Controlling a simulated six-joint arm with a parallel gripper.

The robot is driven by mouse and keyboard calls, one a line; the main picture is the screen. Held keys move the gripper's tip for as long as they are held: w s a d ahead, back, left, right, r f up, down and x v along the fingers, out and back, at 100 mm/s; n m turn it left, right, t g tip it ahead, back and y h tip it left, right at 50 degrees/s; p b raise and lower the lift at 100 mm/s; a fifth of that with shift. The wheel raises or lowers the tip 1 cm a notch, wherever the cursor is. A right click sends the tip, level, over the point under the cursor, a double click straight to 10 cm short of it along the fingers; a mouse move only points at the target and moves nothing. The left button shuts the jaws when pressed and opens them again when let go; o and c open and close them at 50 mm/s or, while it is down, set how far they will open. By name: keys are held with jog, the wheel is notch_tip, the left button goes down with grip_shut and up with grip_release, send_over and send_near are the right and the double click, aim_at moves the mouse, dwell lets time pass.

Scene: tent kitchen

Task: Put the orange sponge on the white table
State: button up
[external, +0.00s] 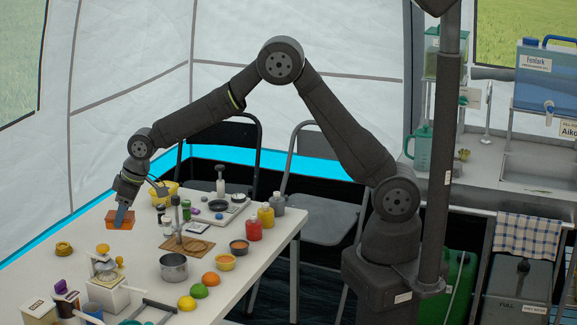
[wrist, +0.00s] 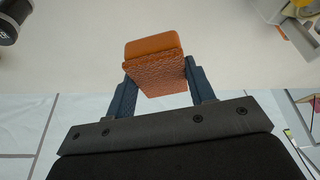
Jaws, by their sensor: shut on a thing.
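The orange sponge (external: 120,219) is a small block at the far left part of the white table (external: 130,246). In the wrist view the sponge (wrist: 155,66) sits between the two blue-grey fingers of my gripper (wrist: 158,80), which is shut on it. My gripper (external: 121,214) points down at the table in the external view. The white table top also shows behind the sponge in the wrist view (wrist: 225,45). I cannot tell whether the sponge touches the table or is slightly above it.
A yellow-brown lidded item (external: 64,248) and a white scale-like device (external: 106,285) stand in front of the sponge. Bare table surrounds the sponge.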

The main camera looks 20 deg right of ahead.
notch_tip(320, 180, down, 11)
jog(key=shift+f, duration=0.15)
dwell(0.4)
jog(key=shift+f, duration=0.15)
jog(key=o, duration=0.9)
jog(key=shift+o, duration=0.2)
jog(key=v, duration=1.2)
jog(key=shift+d, duration=0.1)
